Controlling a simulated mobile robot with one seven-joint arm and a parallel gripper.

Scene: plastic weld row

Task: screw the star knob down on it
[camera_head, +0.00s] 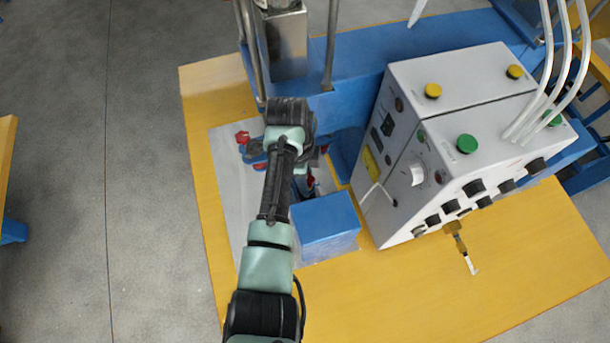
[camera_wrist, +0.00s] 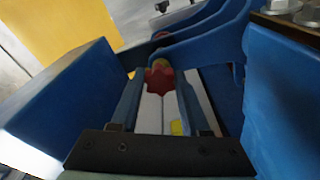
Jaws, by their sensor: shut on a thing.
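In the wrist view my gripper (camera_wrist: 161,82) is shut on a red star knob (camera_wrist: 160,76), which sits between the fingertips. Just beyond the knob is a small yellow piece, and past that a blue curved part (camera_wrist: 205,38); I cannot tell whether the knob touches either. In the head view my arm covers most of my gripper and the work below it. A red knob-like piece (camera_head: 242,137) shows on the grey plate to the left of my wrist. Whatever lies under the held knob is hidden.
A blue block (camera_head: 325,222) stands right beside my forearm. The white control box (camera_head: 465,130) with knobs and buttons is farther right. Blue machine framework and metal posts (camera_head: 331,45) rise behind my wrist. The yellow tabletop (camera_head: 440,290) is mostly clear in front.

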